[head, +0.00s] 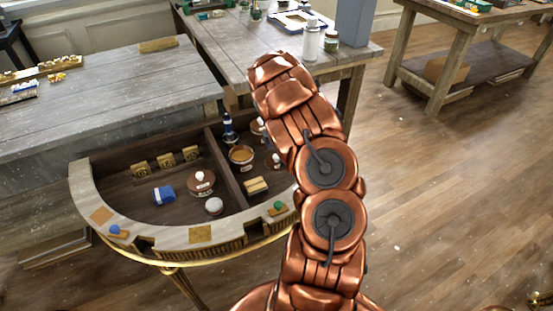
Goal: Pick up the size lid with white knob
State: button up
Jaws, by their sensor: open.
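A round reddish-brown lid with a white knob (200,184) sits in the left compartment of the curved console drawer, with a small pale label on its front. Two other brown pieces with white knobs show in the right compartment, one at the back (258,126) and one nearer (274,161), both partly hidden by my arm. Which one is the size lid I cannot tell, as the labels are too small to read. My copper arm rises to the right of the drawer and bends at the top. My gripper is not visible.
Near the lid are a blue block (164,194), a pale round knob-like piece (214,206) and several gold blocks. A divider (226,168) separates the compartments. An open brown jar (241,155) and a dark blue bottle (229,128) stand right.

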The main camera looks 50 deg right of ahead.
jog(key=shift+f, duration=0.3)
grip_shut()
dwell(0.8)
